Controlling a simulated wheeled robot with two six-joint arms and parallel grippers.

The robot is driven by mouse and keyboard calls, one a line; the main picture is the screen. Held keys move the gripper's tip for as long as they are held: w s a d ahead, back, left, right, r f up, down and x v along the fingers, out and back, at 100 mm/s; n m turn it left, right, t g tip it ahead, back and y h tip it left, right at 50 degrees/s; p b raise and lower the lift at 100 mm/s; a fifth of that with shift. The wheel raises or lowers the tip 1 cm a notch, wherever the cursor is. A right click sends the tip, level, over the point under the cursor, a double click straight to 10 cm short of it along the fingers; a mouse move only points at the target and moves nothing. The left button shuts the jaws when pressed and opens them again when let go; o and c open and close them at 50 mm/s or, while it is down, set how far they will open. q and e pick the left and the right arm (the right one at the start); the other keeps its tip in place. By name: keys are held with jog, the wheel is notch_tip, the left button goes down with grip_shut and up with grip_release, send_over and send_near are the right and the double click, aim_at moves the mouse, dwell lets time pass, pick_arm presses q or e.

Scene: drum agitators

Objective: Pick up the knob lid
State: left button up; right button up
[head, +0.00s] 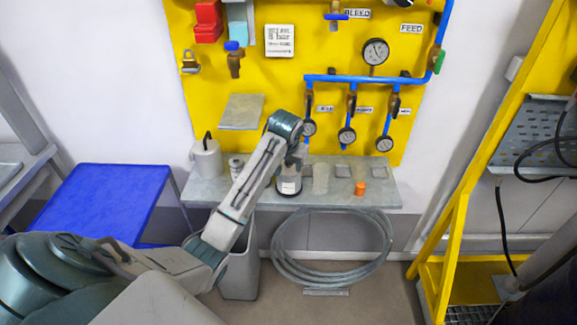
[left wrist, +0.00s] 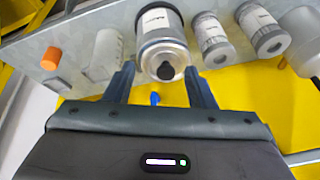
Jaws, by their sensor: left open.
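The knob lid (left wrist: 163,56) is a round pale metallic lid with a black knob, seen from above in the left wrist view. It sits on a clear jar with a white label (left wrist: 158,22). In the head view the jar (head: 288,186) stands on the grey shelf, its top partly hidden by my left gripper. My left gripper (left wrist: 160,70) is open, one finger on each side of the knob in the picture. I cannot tell whether the fingers touch the lid. My right gripper is not in view.
On the shelf (head: 375,202) stand an orange cylinder (head: 360,188), a clear beaker (head: 321,178) and a small labelled jar (head: 236,168). A white can (head: 206,158) is at the left end. Gauges and blue pipes (head: 370,79) hang on the yellow panel behind.

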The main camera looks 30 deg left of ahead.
aim_at(289, 164)
pick_arm(q)
notch_tip(289, 164, up, 5)
jog(key=w+a, duration=0.1)
jog(key=p+x, duration=0.2)
jog(key=x, duration=0.2)
jog(key=shift+w+f, duration=0.2)
jog(key=shift+f, duration=0.1)
jog(key=shift+w+a+f+p, duration=0.15)
jog(key=shift+f+p, duration=0.1)
jog(key=shift+p, duration=0.25)
jog(key=p+x, duration=0.2)
jog(key=x, duration=0.1)
jog(key=shift+w+f, duration=0.25)
jog(key=shift+f, duration=0.4)
jog(key=shift+a+f, duration=0.1)
jog(key=c, duration=0.9)
grip_shut()
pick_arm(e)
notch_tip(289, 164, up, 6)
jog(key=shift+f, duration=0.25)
